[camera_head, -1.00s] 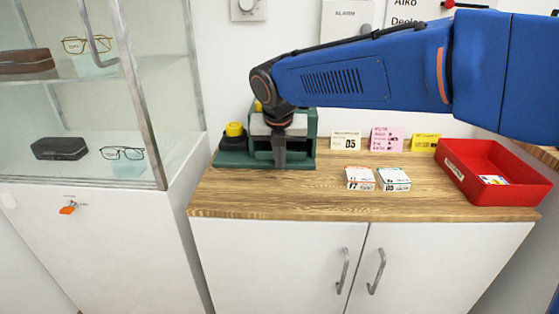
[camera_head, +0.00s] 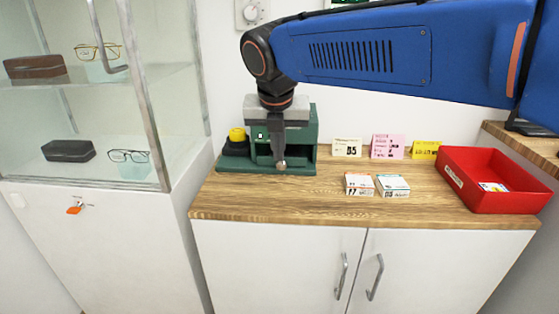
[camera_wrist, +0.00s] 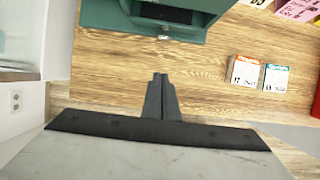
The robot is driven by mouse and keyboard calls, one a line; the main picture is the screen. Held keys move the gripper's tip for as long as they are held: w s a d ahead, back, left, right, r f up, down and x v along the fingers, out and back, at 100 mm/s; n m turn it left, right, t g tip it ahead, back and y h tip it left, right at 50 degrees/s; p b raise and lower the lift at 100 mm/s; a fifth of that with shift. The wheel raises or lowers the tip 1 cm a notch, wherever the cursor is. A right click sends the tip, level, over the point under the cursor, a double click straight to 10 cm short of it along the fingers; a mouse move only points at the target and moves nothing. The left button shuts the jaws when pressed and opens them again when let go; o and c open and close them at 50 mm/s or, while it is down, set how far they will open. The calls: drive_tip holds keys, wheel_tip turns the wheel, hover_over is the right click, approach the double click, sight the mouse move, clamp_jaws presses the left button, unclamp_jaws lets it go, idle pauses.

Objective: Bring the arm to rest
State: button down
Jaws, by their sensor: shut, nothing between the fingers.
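My blue arm (camera_head: 365,55) reaches in from the right in the head view, its wrist bent downward. My gripper (camera_head: 281,163) points down in front of the green machine (camera_head: 310,138) on the wooden counter. Its fingers are together with nothing between them. In the wrist view my gripper (camera_wrist: 160,78) shows over the wood, just below the green machine (camera_wrist: 120,18) in the picture. The gripper hides part of the machine's front in the head view. I cannot tell whether it touches the machine.
Two small boxes (camera_head: 360,184) (camera_head: 393,185) lie on the counter (camera_head: 285,200) right of my gripper. Several cards (camera_head: 388,146) stand behind them. A red tray (camera_head: 480,203) is at the right. A yellow-topped button (camera_head: 237,134) is beside the machine. A glass cabinet (camera_head: 90,110) stands left.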

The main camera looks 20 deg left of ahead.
drive_tip(key=s+d+f+m, duration=0.1)
drive_tip(key=d+m, duration=0.8)
drive_tip(key=d, duration=0.6)
drive_tip(key=s+d+f+m, duration=0.2)
drive_tip(key=d+m, duration=0.7)
drive_tip(key=d, duration=0.6)
drive_tip(key=s+d+f+m+h, duration=0.1)
drive_tip(key=s+d+f+m, duration=1.2)
drive_tip(key=m, duration=0.7)
drive_tip(key=s+d, duration=0.3)
drive_tip(key=d, duration=0.1)
drive_tip(key=shift+d+f+m+t, duration=0.2)
drive_tip(key=shift+d+m+t, duration=0.1)
drive_tip(key=shift+d, duration=0.1)
